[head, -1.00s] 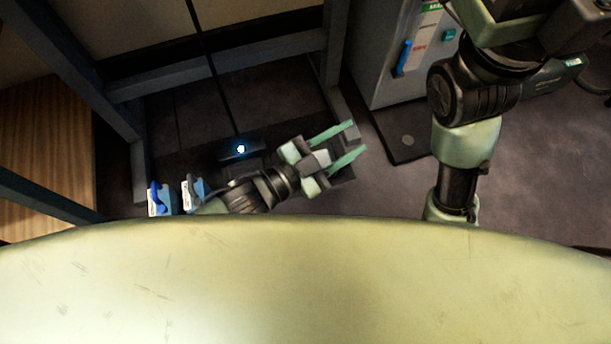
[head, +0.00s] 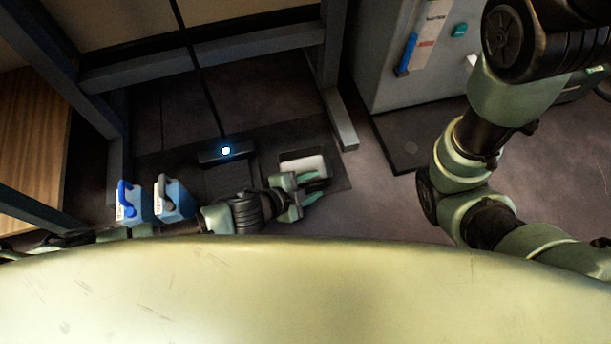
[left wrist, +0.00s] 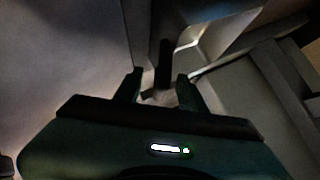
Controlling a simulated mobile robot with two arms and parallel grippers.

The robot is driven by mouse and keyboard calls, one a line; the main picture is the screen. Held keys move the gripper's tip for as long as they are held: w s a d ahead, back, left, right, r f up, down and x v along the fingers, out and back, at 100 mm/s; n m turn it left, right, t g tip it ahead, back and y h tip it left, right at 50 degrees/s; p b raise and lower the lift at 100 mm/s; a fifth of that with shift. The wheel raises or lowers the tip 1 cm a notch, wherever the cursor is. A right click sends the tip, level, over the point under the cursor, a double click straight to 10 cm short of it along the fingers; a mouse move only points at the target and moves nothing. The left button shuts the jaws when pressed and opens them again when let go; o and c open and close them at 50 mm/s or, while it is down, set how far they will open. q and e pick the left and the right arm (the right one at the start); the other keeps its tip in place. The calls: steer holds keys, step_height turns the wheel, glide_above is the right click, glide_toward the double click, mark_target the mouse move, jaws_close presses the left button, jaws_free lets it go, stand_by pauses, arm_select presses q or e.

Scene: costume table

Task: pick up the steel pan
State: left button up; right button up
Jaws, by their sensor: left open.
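A pale, shiny, roughly rectangular thing that looks like the steel pan (head: 303,165) lies low by the floor, just beyond my left gripper in the head view. My left gripper (head: 314,188) is open, with its fingers at the near edge of the pan. In the left wrist view, a bright metal surface of the pan (left wrist: 228,32) shows at the top. A dark upright bar, perhaps its handle, stands ahead of and between the open fingertips (left wrist: 160,80). I cannot tell whether the fingers touch it.
Two blue jugs (head: 131,203) stand left of my left forearm. A dark frame with a post foot (head: 341,120) rises behind the pan. A grey cabinet (head: 385,60) stands at the back right. A small box with a lit spot (head: 226,151) sits behind.

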arm_select(q)
steer(key=shift+b+x, duration=0.5)
steer(key=shift+x, duration=0.6)
jaws_close()
steer(key=shift+r, duration=0.1)
stand_by(0.5)
